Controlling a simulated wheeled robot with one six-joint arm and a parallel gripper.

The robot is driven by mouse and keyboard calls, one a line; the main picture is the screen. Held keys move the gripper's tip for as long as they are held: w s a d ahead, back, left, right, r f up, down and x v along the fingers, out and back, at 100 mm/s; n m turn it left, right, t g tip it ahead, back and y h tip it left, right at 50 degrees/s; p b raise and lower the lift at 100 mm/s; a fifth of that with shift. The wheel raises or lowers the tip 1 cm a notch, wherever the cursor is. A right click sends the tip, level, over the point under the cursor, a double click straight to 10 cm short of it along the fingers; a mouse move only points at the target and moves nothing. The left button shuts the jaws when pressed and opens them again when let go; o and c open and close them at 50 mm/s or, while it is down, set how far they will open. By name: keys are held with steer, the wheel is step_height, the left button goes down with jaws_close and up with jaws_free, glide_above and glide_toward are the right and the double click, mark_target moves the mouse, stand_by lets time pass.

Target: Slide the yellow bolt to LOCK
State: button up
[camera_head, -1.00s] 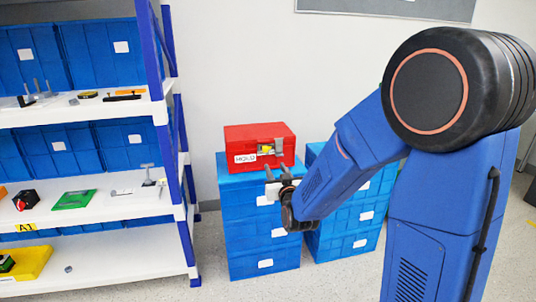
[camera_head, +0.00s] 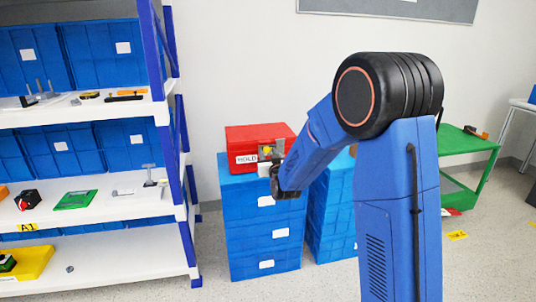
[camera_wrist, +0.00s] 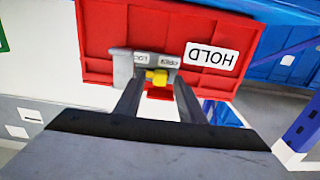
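A red box (camera_head: 258,133) with a white HOLD label (camera_head: 246,159) sits on a blue drawer stack. The small yellow bolt (camera_head: 267,150) is on its front, partly hidden by my gripper (camera_head: 272,163). In the wrist view the box (camera_wrist: 140,28) appears upside down. The yellow bolt (camera_wrist: 157,77) lies between the tips of my open gripper (camera_wrist: 152,82), with a gap visible on both sides. Two small white labels are above the bolt on a grey plate; their words are too small to read surely. I cannot tell whether a finger touches the box.
The blue drawer stack (camera_head: 262,220) stands under the box, with another blue stack (camera_head: 333,215) to its right. A shelf (camera_head: 85,203) with blue bins and small parts is at the left. A green table (camera_head: 465,143) is at the right. Floor is clear in front.

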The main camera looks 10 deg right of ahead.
jaws_close()
steer(key=shift+d, duration=1.55)
jaws_free()
steer(key=shift+d, duration=0.15)
